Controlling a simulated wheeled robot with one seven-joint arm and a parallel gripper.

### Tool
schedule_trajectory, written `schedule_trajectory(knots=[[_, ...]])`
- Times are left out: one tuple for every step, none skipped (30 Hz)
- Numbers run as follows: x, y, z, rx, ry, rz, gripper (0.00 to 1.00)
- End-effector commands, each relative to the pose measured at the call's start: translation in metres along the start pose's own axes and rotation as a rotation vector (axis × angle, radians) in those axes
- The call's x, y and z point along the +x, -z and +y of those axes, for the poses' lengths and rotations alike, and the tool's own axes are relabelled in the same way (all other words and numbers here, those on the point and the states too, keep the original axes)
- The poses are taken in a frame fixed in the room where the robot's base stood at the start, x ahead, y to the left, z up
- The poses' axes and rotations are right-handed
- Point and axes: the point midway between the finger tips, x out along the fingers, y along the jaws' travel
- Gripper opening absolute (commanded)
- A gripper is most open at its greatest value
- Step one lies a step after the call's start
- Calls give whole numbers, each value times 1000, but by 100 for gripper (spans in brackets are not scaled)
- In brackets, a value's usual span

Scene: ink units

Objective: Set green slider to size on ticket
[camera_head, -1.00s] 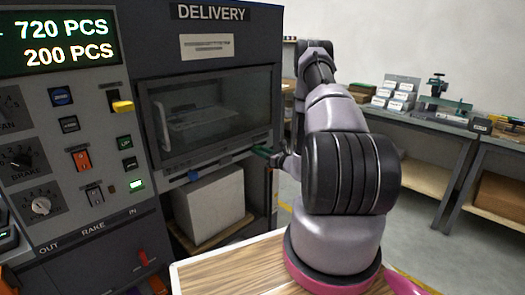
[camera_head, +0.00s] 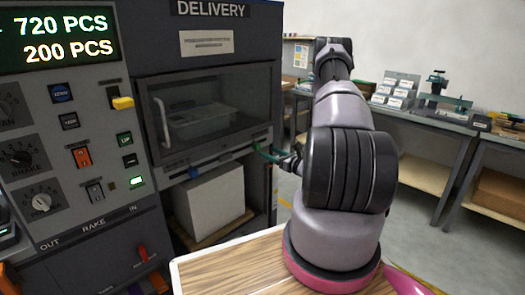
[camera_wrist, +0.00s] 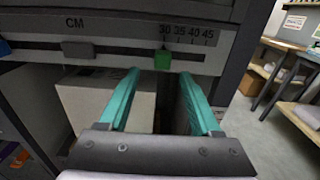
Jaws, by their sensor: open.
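The green slider (camera_wrist: 162,60) sits on a horizontal rail under a scale marked CM, near the 30 mark, in the wrist view. My gripper (camera_wrist: 158,75) is open, with its two teal fingers pointing at the rail. The slider appears between the fingertips; I cannot tell whether they touch it. In the head view my gripper (camera_head: 272,155) is at the right end of the rail below the delivery window. A pale paper with small print (camera_head: 206,43) is on the machine below the DELIVERY sign; its text is unreadable, and I cannot tell whether it is the ticket.
A blue slider (camera_wrist: 77,48) sits farther left on the same rail. A glazed delivery window (camera_head: 205,110) with a pale tray behind it is above the rail. A white box (camera_head: 208,205) stands below. Workbenches (camera_head: 440,130) are at the right, with floor between.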

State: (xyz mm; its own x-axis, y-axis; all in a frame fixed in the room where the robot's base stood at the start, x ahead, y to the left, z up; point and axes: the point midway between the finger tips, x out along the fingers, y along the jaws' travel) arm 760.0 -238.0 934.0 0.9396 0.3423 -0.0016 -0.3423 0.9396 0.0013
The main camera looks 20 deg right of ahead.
Motion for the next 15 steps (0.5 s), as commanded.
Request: schedule_trajectory(knots=[[-10,0,-1,2,3,1,65],[-15,0,0,2,3,1,65],[-21,0,-1,2,3,1,65],[-24,0,0,2,2,1,65],[-28,0,0,1,1,1,65],[-31,0,0,1,1,0,65],[-33,0,0,1,1,0,65],[-35,0,0,1,0,0,65],[-36,0,1,1,-1,0,65],[-37,0,1,1,-2,0,65],[-38,0,1,1,-2,0,65],[-38,0,1,0,-2,0,65],[-38,0,1,0,-2,0,65],[-38,0,1,0,-2,0,65],[-38,0,1,0,-2,0,65]])
